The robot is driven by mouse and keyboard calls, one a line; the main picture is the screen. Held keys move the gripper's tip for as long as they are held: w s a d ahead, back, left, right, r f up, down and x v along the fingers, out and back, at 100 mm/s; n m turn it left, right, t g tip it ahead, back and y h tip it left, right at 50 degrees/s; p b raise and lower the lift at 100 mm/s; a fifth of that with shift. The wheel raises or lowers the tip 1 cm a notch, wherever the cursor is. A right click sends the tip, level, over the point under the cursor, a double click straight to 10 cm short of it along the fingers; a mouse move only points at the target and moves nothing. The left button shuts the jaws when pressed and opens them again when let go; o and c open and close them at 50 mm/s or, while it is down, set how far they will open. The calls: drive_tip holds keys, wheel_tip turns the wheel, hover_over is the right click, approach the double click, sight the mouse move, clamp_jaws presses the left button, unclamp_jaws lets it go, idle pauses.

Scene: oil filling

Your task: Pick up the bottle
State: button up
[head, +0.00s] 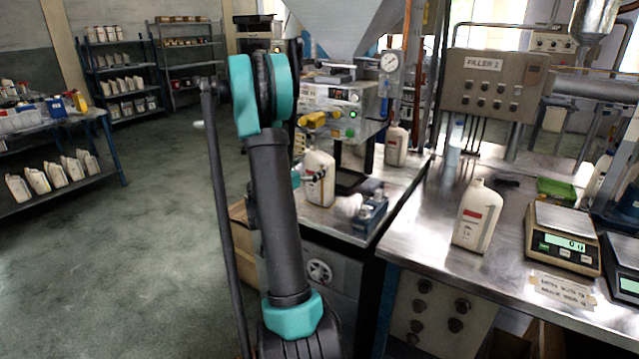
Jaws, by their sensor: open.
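A white bottle (320,192) with a red and white label stands upright on the metal filler bench, just right of my arm. My gripper (314,177) is mostly hidden behind my forearm; small dark parts of it show at the bottle's left side and front. It is open, and I cannot tell whether it touches the bottle. A second white bottle (396,146) stands farther back on the same bench. A third, larger-looking white bottle (480,217) stands upright on the right-hand metal table.
A scale (563,246) and a green box (556,191) are on the right-hand table (425,240). A small dark blue device (369,210) is right of the nearest bench bottle. The filling machine (335,105) stands behind. Shelves with bottles line the left; the floor there is clear.

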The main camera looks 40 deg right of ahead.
sight(319, 159)
drive_tip(key=x, duration=0.5)
drive_tip(key=shift+r, duration=0.25)
drive_tip(key=shift+s, duration=0.1)
drive_tip(key=c, duration=1.5)
drive_tip(key=shift+c, duration=0.2)
drive_tip(key=shift+r, duration=0.2)
